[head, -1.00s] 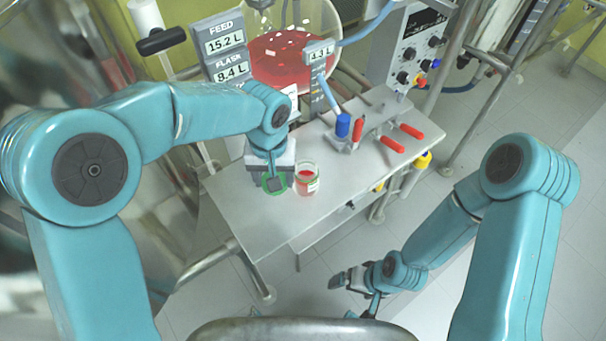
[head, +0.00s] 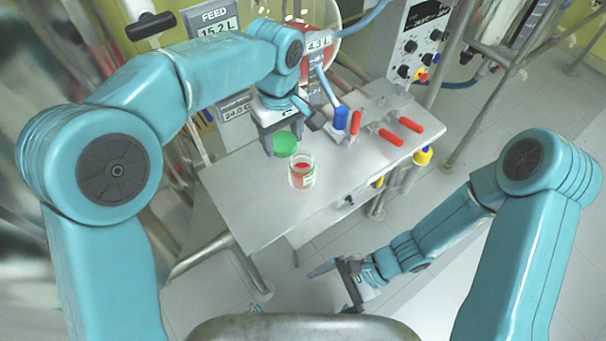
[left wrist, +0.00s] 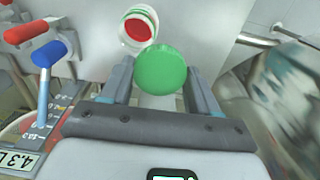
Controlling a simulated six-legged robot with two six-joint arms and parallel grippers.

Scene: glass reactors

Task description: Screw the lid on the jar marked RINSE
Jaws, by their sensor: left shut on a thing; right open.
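A green lid (head: 285,144) is held between the fingers of my left gripper (head: 284,138), raised above the metal table. In the left wrist view the lid (left wrist: 160,69) sits between both fingers. An open glass jar (head: 302,172) with red contents and a label stands upright on the table, just in front of the lid and apart from it. The jar also shows in the left wrist view (left wrist: 138,28), its mouth uncovered. The label's writing is too small to read. My right gripper (head: 338,286) is open and empty, low over the floor in front of the table.
Behind the jar on the metal table (head: 240,190) are a blue-handled valve (head: 340,118) and several red-handled valves (head: 391,137). A FEED display (head: 214,28) and a control box (head: 415,45) stand at the back. The table's front left is bare.

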